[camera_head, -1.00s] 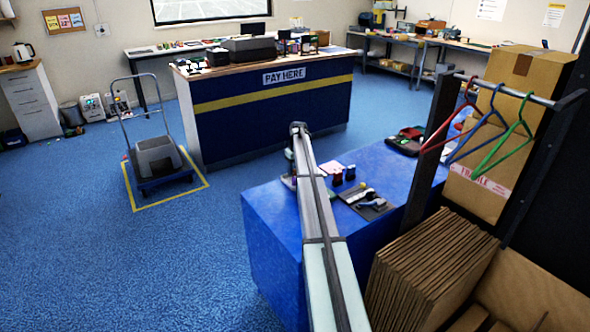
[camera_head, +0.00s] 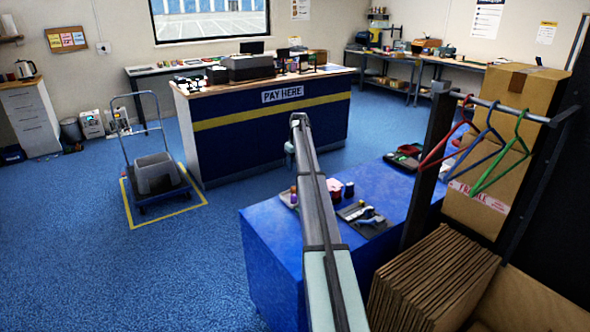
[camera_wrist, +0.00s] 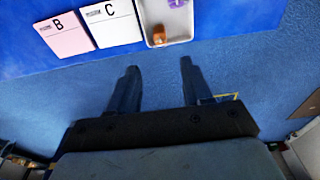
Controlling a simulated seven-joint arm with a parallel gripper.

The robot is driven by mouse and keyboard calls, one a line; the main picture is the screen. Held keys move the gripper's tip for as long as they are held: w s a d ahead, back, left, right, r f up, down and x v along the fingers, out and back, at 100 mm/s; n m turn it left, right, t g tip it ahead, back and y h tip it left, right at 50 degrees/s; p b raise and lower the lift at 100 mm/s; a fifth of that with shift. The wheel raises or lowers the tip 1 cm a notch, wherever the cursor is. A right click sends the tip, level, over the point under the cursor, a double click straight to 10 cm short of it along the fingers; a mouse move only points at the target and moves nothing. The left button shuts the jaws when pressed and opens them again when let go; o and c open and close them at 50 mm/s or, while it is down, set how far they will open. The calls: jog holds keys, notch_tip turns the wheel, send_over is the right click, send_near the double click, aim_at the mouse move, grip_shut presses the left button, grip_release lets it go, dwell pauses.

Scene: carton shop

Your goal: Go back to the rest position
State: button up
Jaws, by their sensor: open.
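My gripper (camera_wrist: 160,85) shows in the wrist view with its two fingers apart and nothing between them. It hangs over blue carpet, just off the edge of a blue-covered table (camera_wrist: 235,25). In the head view my arm reaches forward over the left part of this blue table (camera_head: 272,235). The gripper's fingers are hidden or too small to make out there.
Cards marked B (camera_wrist: 65,35) and C (camera_wrist: 112,22) and a white tray (camera_wrist: 180,30) with small items lie near the table edge. A clothes rack with hangers (camera_head: 510,160) and cartons (camera_head: 435,280) stand right. A trolley (camera_head: 157,178) stands left. Carpet is clear at front left.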

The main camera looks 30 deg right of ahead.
dwell(0.5)
jog(key=w+a+f+n+t+h, duration=0.1)
jog(key=w+a+f+n, duration=0.1)
jog(key=w+a+f, duration=0.35)
jog(key=w+a+f+n+t+h, duration=0.1)
jog(key=w+a+f+n, duration=0.15)
jog(key=a, duration=0.65)
jog(key=w+a+f+n+h, duration=0.1)
jog(key=w+a+f+n, duration=0.1)
jog(key=w+a+f, duration=0.45)
jog(key=s+a+f, duration=1.5)
jog(key=f, duration=0.1)
jog(key=s+a+f+g+y, duration=0.1)
jog(key=s+a+f, duration=0.35)
jog(key=s, duration=0.55)
jog(key=s+a+f+m+g, duration=0.1)
jog(key=s+a+f+g, duration=0.15)
jog(key=s+f, duration=0.5)
jog(key=s+a+f+g+y, duration=0.1)
jog(key=s+a+f, duration=0.3)
jog(key=s, duration=0.8)
jog(key=s+a+m+g, duration=0.1)
jog(key=s+m+g, duration=0.1)
jog(key=s, duration=1.8)
jog(key=s+a+m+g+y, duration=0.1)
jog(key=s+a+m+g, duration=0.1)
jog(key=s, duration=1.7)
jog(key=shift+s+f+m+g, duration=0.25)
jog(key=shift+s+m+g, duration=0.15)
jog(key=shift+m+g, duration=0.4)
